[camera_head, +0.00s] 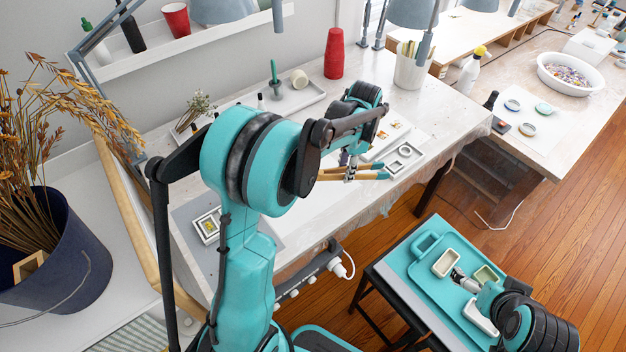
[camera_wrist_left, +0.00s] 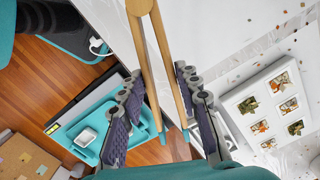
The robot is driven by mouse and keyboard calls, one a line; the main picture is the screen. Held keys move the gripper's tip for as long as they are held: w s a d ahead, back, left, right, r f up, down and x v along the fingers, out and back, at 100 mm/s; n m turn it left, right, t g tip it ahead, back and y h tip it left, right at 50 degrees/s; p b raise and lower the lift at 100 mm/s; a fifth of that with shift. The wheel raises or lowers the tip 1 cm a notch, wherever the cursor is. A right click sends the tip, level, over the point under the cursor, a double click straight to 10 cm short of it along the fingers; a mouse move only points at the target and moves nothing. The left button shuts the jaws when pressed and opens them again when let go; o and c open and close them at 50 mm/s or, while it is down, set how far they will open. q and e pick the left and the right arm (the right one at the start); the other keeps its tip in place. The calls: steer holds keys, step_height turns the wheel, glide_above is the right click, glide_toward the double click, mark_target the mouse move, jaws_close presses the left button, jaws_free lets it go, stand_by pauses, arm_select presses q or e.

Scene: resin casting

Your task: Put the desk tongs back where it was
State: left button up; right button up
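The desk tongs (camera_head: 335,176) are wooden with teal ends. In the head view they lie roughly level by the front edge of the white table (camera_head: 330,215), teal ends to the right. My left gripper (camera_head: 351,167) is around them, with its fingers pointing down. In the left wrist view the tongs (camera_wrist_left: 160,70) run between the two fingers of my left gripper (camera_wrist_left: 160,105), joined end at the top. The fingers close on their two arms. My right gripper (camera_head: 460,276) is low over the teal tray (camera_head: 425,268); its finger opening is too small to tell.
White containers (camera_head: 447,263) stand on the teal tray, on a low stand at the right. A flat white frame with small pictures (camera_wrist_left: 268,105) lies beside the left gripper.

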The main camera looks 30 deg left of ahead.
arm_select(q)
steer(key=s+a+f+n, duration=0.1)
steer(key=a+f, duration=0.1)
steer(key=a, duration=0.1)
steer(key=s+a+f+n+t+b, duration=0.1)
steer(key=a+f+n, duration=0.1)
steer(key=a, duration=0.2)
steer(key=s+a+f+n+h+b, duration=0.1)
steer(key=a+f+n, duration=0.1)
steer(key=a, duration=0.2)
steer(key=shift+s+a+f+t, duration=0.15)
steer(key=shift+s+f+t, duration=0.05)
steer(key=shift+f+t, duration=0.2)
step_height(320, 180, down, 3)
steer(key=shift+f+b, duration=0.15)
steer(key=shift+b, duration=0.6)
steer(key=shift+f, duration=0.3)
